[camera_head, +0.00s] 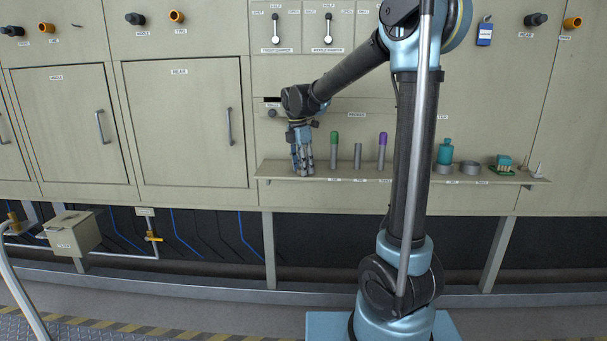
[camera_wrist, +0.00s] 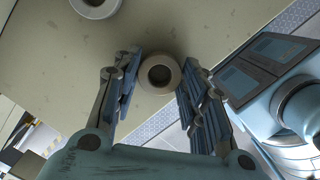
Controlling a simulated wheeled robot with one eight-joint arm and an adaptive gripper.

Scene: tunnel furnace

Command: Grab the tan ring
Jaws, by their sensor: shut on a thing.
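A pale tan-grey ring (camera_wrist: 160,91) with a dark round hole sits between the two fingers of my gripper (camera_wrist: 160,80) in the wrist view. The fingers are shut on its sides. In the head view my gripper (camera_head: 302,172) points down at the left end of the narrow shelf (camera_head: 345,179). The ring is hidden behind the fingers there, and I cannot tell whether it touches the shelf.
A second pale round thing (camera_wrist: 95,6) is cut off at the wrist view's top edge. Right of my gripper stand a green-topped post (camera_head: 334,150), a plain grey post (camera_head: 358,156) and a purple-topped post (camera_head: 382,152). A teal bottle (camera_head: 445,153) and grey ring (camera_head: 470,167) are farther right.

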